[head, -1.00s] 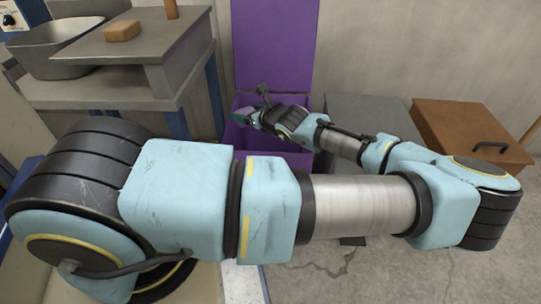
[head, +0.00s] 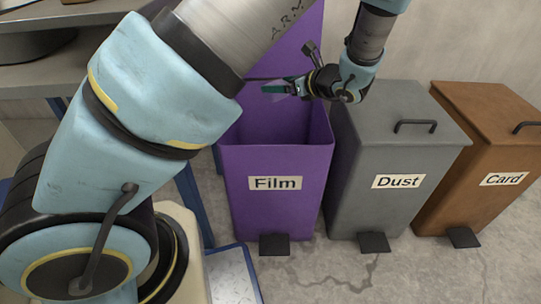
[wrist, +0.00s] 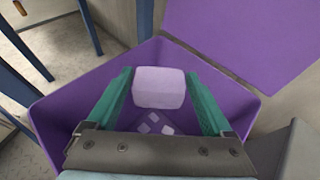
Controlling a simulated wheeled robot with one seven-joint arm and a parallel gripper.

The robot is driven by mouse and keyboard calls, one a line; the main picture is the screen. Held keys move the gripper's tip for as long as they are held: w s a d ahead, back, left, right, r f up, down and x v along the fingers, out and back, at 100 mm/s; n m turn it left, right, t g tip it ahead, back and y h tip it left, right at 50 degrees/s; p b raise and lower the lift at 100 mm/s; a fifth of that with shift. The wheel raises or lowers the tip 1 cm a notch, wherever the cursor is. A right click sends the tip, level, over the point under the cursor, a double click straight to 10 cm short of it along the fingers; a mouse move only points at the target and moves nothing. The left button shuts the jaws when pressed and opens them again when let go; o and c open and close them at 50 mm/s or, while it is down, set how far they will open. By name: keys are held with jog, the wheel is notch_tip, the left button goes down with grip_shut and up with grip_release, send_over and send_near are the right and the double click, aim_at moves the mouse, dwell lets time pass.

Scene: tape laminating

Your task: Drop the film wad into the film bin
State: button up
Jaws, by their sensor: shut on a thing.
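The film bin (head: 275,215) is purple with a "Film" label on its front, and its lid stands open at the back. My gripper (head: 281,88) is above the bin's open mouth. In the wrist view the green fingers of my gripper (wrist: 159,78) are shut on the film wad (wrist: 159,88), a pale lavender block. The open film bin (wrist: 75,90) lies below the wad there, with several small pale pieces on its floor. In the head view the wad is too small to make out clearly.
A grey dust bin (head: 385,160) stands close to the right of the film bin, its lid shut. A brown card bin (head: 480,155) stands further right, also shut. A grey bench (head: 60,75) is at the left. Foot pedals stick out in front of the bins.

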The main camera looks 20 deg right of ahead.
jog(key=shift+w+d+r+b, duration=0.15)
jog(key=shift+d+b, duration=0.3)
jog(key=shift+d, duration=0.3)
notch_tip(320, 180, down, 6)
jog(key=b, duration=0.5)
jog(key=shift+r, duration=0.15)
jog(key=shift+r, duration=0.1)
jog(key=o, duration=1.1)
jog(key=shift+c, duration=0.2)
jog(key=p+v, duration=0.3)
jog(key=v, duration=0.8)
jog(key=shift+a, duration=0.1)
